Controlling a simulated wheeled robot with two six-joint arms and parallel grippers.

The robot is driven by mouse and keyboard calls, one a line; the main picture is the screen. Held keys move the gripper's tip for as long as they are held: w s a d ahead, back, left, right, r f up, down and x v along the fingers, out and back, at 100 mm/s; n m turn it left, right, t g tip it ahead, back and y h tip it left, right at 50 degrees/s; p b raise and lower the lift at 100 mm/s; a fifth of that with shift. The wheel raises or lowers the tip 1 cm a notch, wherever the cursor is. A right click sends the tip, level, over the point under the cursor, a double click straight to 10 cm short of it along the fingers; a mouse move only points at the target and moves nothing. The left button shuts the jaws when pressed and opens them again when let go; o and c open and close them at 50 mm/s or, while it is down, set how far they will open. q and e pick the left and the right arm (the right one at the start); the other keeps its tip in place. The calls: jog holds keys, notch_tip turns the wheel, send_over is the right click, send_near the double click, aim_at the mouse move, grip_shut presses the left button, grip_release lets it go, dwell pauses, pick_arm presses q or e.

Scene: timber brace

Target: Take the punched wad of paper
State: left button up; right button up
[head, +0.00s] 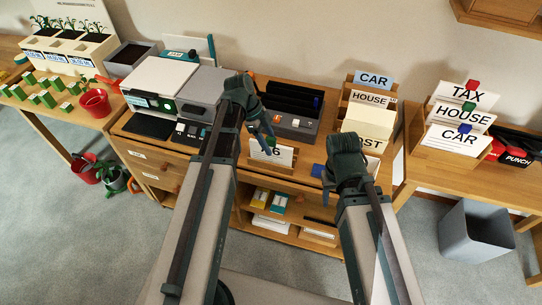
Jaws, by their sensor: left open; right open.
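I cannot make out holes in any paper, so I cannot tell which wad is the punched one. A black and red punch (514,157), labelled PUNCH, is on the right table at the right edge of the head view. A pale paper stack (369,123) sits in the wooden holder on the middle desk. My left gripper (269,138) is open above the middle desk, close to a white card (272,154) with a 6. My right gripper (326,178) is open near the desk's front edge, below and left of the paper stack. Both look empty.
A wooden rack (438,158) holds TAX, HOUSE and CAR cards with coloured clips on the right table. A printer-like machine (160,80) and a black tray unit (295,97) stand on the middle desk. A grey bin (474,235) stands on the floor at right.

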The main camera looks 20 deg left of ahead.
aim_at(274, 152)
pick_arm(q)
jog(key=b+x, duration=0.4)
jog(key=x, duration=0.1)
jog(key=shift+w+a, duration=0.1)
grip_shut()
